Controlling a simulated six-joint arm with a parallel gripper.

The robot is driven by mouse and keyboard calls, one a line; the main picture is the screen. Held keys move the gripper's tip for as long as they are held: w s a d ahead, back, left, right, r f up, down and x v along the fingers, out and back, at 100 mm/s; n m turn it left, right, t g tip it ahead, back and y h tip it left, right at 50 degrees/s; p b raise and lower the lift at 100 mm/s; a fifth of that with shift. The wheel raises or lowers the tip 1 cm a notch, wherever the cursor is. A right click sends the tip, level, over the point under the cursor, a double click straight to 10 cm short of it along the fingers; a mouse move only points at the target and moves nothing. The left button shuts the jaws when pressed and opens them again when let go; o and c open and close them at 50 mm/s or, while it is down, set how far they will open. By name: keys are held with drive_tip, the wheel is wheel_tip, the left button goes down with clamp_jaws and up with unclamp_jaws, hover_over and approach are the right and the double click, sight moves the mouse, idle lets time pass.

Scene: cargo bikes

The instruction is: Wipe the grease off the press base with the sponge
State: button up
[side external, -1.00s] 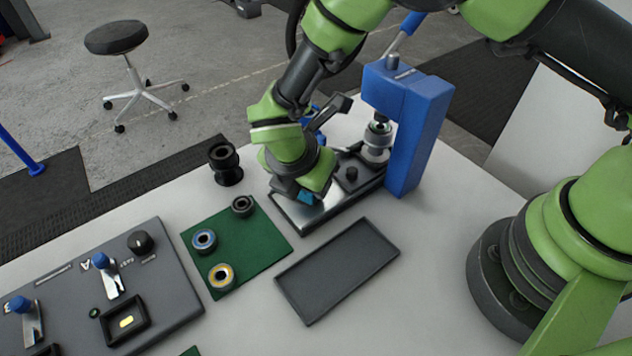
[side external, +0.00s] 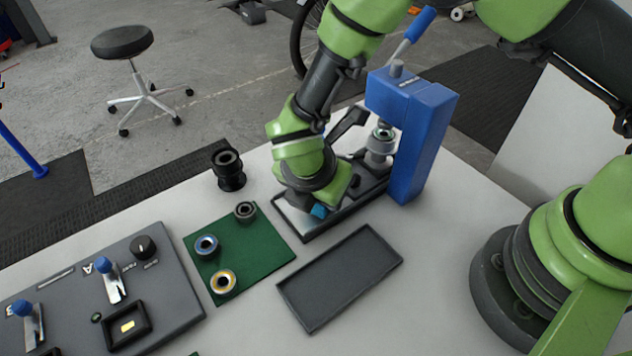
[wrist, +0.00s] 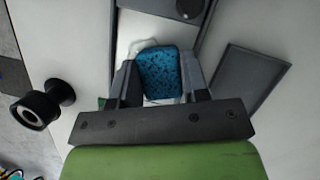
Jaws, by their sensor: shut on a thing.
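The blue speckled sponge (wrist: 160,72) sits between the two fingers of my gripper (wrist: 160,88) in the wrist view. My gripper is shut on it. In the side external view a small blue corner of the sponge (side external: 319,211) shows below my gripper (side external: 312,203), at the front part of the press base. The press base (side external: 291,222) has a pale metal plate in a dark frame, partly hidden by my gripper. The blue press (side external: 425,125) stands at the base's back right end. No grease is clearly visible; whether the sponge touches the plate is hard to tell.
An empty dark tray (side external: 340,280) lies in front of the base. A green mat (side external: 243,262) with several bearing rings lies to the left. A black cylindrical part (side external: 229,170) stands behind the mat. A grey fixture panel (side external: 165,285) is at the lower left.

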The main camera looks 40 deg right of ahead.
drive_tip(key=shift+w+f, duration=0.15)
drive_tip(key=shift+f, duration=0.05)
drive_tip(key=shift+w+r, duration=0.1)
drive_tip(key=shift+w, duration=1.5)
drive_tip(key=shift+r, duration=3.05)
drive_tip(key=shift+r, duration=0.1)
drive_tip(key=shift+r, duration=1.4)
drive_tip(key=shift+f, duration=0.1)
drive_tip(key=shift+a+f, duration=0.15)
drive_tip(key=shift+f, duration=3.45)
